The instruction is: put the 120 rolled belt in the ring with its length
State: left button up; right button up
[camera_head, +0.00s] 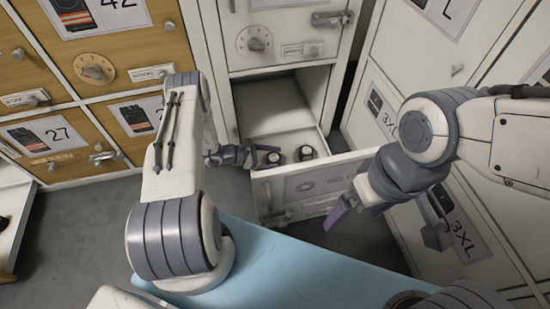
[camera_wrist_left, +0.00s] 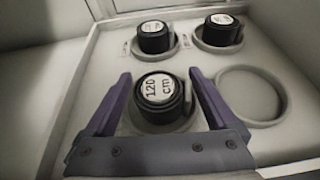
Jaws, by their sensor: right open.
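The 120 rolled belt (camera_wrist_left: 158,92) is a black roll with a white "120 cm" label. It stands upright in the left wrist view, with a ring's rim (camera_wrist_left: 150,127) showing around its base. My left gripper (camera_wrist_left: 160,76) is open, its purple fingers on either side of this belt with a narrow gap visible. In the head view my left gripper (camera_head: 262,154) is low over the open drawer (camera_head: 275,120). An empty ring (camera_wrist_left: 284,97) lies to the right of the belt. My right gripper (camera_head: 348,205) is open and empty, in front of the drawer's right side.
Two more rolled belts stand in rings at the back left (camera_wrist_left: 154,38) and back right (camera_wrist_left: 219,30) of the drawer. Lockers (camera_head: 430,60) rise at the right, wooden-fronted ones (camera_head: 90,70) at the left. A blue surface (camera_head: 290,270) lies in front.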

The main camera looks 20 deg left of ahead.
pick_arm(q)
jog(key=shift+f, duration=0.15)
jog(key=shift+r, duration=0.2)
jog(key=shift+r+p, duration=0.55)
jog(key=shift+p, duration=0.1)
jog(key=p+v, duration=0.4)
jog(key=v, duration=0.8)
jog(key=shift+p, duration=0.3)
jog(key=shift+s+d, duration=0.1)
